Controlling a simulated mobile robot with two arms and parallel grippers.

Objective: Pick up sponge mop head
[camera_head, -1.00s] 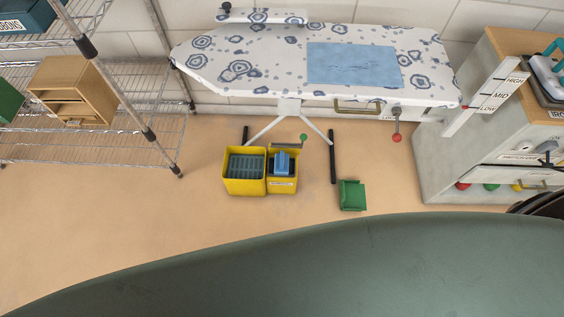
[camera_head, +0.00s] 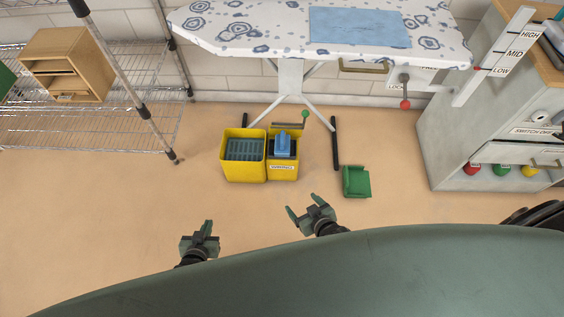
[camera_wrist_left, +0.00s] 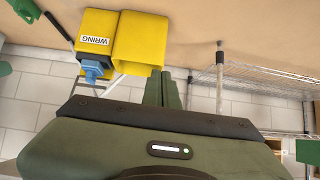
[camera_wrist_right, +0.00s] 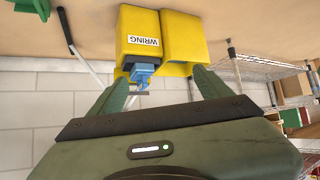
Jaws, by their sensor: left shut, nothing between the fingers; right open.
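A blue sponge mop head (camera_head: 282,141) sits in the right compartment of the yellow wringer bucket (camera_head: 245,172) on the floor. The blue piece also shows in the left wrist view (camera_wrist_left: 92,72) and the right wrist view (camera_wrist_right: 143,73). My left gripper (camera_head: 207,229) is shut and empty, low in front of the bucket and apart from it. My right gripper (camera_head: 303,208) is open and empty, in front of the bucket and slightly right, apart from the mop head. The mop head's lower part is hidden inside the bucket.
A green box-like object (camera_head: 356,182) lies on the floor right of the bucket. An ironing board (camera_head: 270,32) stands behind, its dark feet beside the bucket. A wire shelf (camera_head: 100,130) is at left, a grey cabinet (camera_head: 452,150) at right. Floor before the bucket is clear.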

